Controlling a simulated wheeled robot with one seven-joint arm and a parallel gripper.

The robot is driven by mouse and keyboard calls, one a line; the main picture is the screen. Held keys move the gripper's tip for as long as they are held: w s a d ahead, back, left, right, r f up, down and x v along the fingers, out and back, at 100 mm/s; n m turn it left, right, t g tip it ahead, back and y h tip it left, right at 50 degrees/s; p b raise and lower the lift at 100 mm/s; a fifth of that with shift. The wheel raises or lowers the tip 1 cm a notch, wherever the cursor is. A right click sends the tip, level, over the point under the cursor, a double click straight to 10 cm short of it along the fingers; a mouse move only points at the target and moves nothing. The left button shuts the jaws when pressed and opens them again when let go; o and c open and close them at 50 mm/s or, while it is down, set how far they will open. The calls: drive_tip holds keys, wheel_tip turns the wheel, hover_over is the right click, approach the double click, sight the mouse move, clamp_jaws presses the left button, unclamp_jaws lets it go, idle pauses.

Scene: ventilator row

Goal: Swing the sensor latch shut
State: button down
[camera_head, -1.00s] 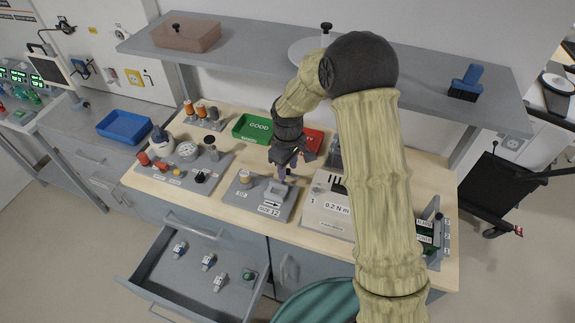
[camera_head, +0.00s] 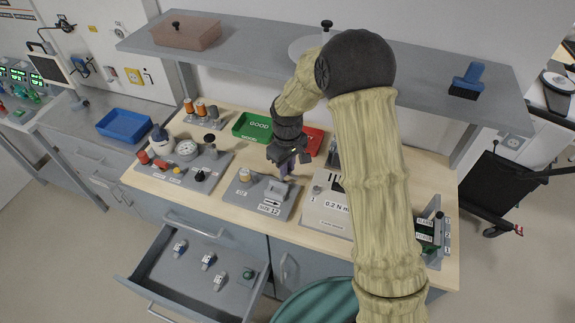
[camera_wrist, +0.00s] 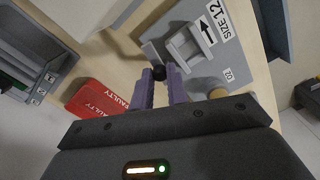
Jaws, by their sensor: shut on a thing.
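The grey sensor station (camera_head: 252,205) on the bench carries an arrow label reading SIZE 12 and an O2 label. It also shows in the wrist view (camera_wrist: 158,35), with a grey bracket-like cradle (camera_wrist: 186,46) beside the arrow. A small black round knob (camera_wrist: 159,72) sits between the purple fingertips of my gripper (camera_wrist: 160,78), at the cradle's edge. My gripper (camera_head: 284,174) is shut on this knob, which looks like the latch's handle. The rest of the latch is largely hidden, so its exact angle cannot be told.
A tan cylinder (camera_wrist: 214,89) stands on the station close to the fingers. The green GOOD tray (camera_head: 253,126) and red FAULTY tray (camera_head: 314,141) lie behind. The 0.2 N m unit (camera_head: 324,211) is to the right. An open drawer (camera_head: 204,268) juts out in front.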

drive_tip(key=m, duration=0.4)
drive_tip(key=shift+s+a, duration=0.25)
drive_tip(key=m, duration=0.4)
drive_tip(key=shift+s+a+r, duration=0.1)
drive_tip(key=shift+s+a, duration=0.05)
drive_tip(key=shift+a, duration=0.15)
drive_tip(key=m, duration=0.2)
drive_tip(key=shift+a+m, duration=0.2)
drive_tip(key=shift+m, duration=0.2)
drive_tip(key=shift+a+m+p, duration=0.25)
drive_tip(key=shift+m+p, duration=0.2)
drive_tip(key=shift+m, duration=0.35)
drive_tip(key=shift+a+m+p, duration=0.15)
drive_tip(key=shift+m+p, duration=0.35)
drive_tip(key=shift+m, duration=1.2)
drive_tip(key=shift+a, duration=0.1)
drive_tip(key=c, duration=1.4)
unclamp_jaws()
drive_tip(key=shift+o, duration=0.2)
